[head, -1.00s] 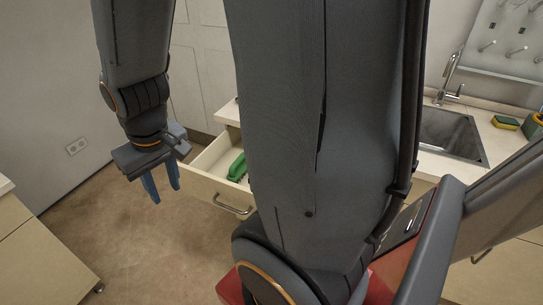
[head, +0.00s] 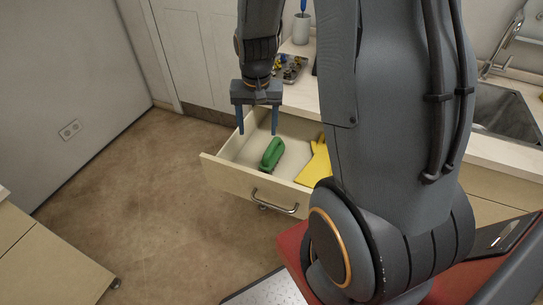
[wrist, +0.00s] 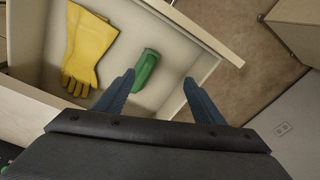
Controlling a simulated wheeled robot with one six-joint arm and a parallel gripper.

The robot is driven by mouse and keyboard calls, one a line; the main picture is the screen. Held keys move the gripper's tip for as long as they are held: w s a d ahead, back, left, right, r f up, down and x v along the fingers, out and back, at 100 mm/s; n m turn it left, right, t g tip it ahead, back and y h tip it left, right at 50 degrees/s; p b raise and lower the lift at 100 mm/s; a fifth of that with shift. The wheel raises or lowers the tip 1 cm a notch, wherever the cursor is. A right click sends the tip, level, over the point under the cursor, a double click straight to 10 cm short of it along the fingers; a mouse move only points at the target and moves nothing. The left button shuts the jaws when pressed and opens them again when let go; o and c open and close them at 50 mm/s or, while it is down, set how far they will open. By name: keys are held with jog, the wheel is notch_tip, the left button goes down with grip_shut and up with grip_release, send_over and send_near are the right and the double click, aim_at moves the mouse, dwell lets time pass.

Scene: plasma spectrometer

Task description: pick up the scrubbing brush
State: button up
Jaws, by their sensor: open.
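The green scrubbing brush (head: 272,152) lies in an open drawer (head: 226,178), near its left side. It also shows in the wrist view (wrist: 146,70), ahead of and between my two blue fingertips. My gripper (head: 257,131) is open and empty, pointing down above the drawer, a little to the left of the brush in the head view. In the wrist view my gripper (wrist: 159,82) appears apart from the brush, above it. The underside of the brush is hidden.
Yellow gloves (head: 315,164) lie in the drawer beside the brush, partly hidden by my arm in the head view. The counter above holds a tray (head: 291,68) of small items and a white cup (head: 301,28). A sink (head: 505,112) is at right. Open floor (head: 130,215) lies left.

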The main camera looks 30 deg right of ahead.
aim_at(272, 146)
jog(key=w+d+f+m, duration=0.1)
jog(key=d+f, duration=0.1)
jog(key=f, duration=0.2)
jog(key=w+d+f+m+b, duration=0.1)
jog(key=d+f+m, duration=0.1)
jog(key=f, duration=0.2)
jog(key=w+d+f+m+b, duration=0.1)
jog(key=w+d+f, duration=0.1)
jog(key=f, duration=0.2)
jog(key=shift+w+d+g, duration=0.1)
jog(key=shift+d+g, duration=0.25)
jog(key=shift+g, duration=0.05)
jog(key=shift+d+f, duration=0.15)
jog(key=shift+f, duration=0.15)
jog(key=shift+d+f+p, duration=0.15)
jog(key=shift+f+p, duration=0.6)
jog(key=shift+f, duration=1.1)
jog(key=shift+d+f+p, duration=0.1)
jog(key=shift+f+p, duration=0.65)
jog(key=shift+f, duration=1.1)
jog(key=c, duration=1.1)
jog(key=shift+r+b, duration=1.35)
jog(key=shift+r, duration=3.65)
